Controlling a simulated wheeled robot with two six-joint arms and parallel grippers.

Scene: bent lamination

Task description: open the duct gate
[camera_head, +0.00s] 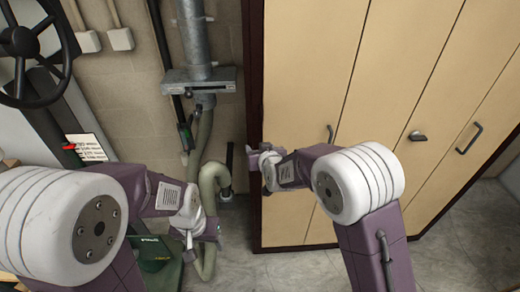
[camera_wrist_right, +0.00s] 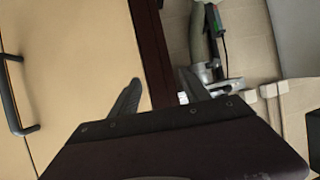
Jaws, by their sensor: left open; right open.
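The duct gate (camera_head: 198,79) is a flat grey metal plate assembly across a vertical galvanised pipe (camera_head: 193,35), at the upper middle of the head view. Part of the metal gate (camera_wrist_right: 208,78) also shows behind a fingertip in the right wrist view. I cannot tell how far its slide is in. My right gripper (camera_head: 252,166) is open and empty, below and right of the gate, in front of the cabinet's dark edge. Its two spread fingers (camera_wrist_right: 158,92) show in the wrist view. My left gripper (camera_head: 208,236) is open, low near the hose, well below the gate.
A tall beige cabinet (camera_head: 308,70) with dark handles fills the right side. A flexible hose (camera_head: 213,178) hangs below the pipe. A machine with a black handwheel (camera_head: 30,45) stands at left. Bare floor (camera_head: 300,268) lies in front.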

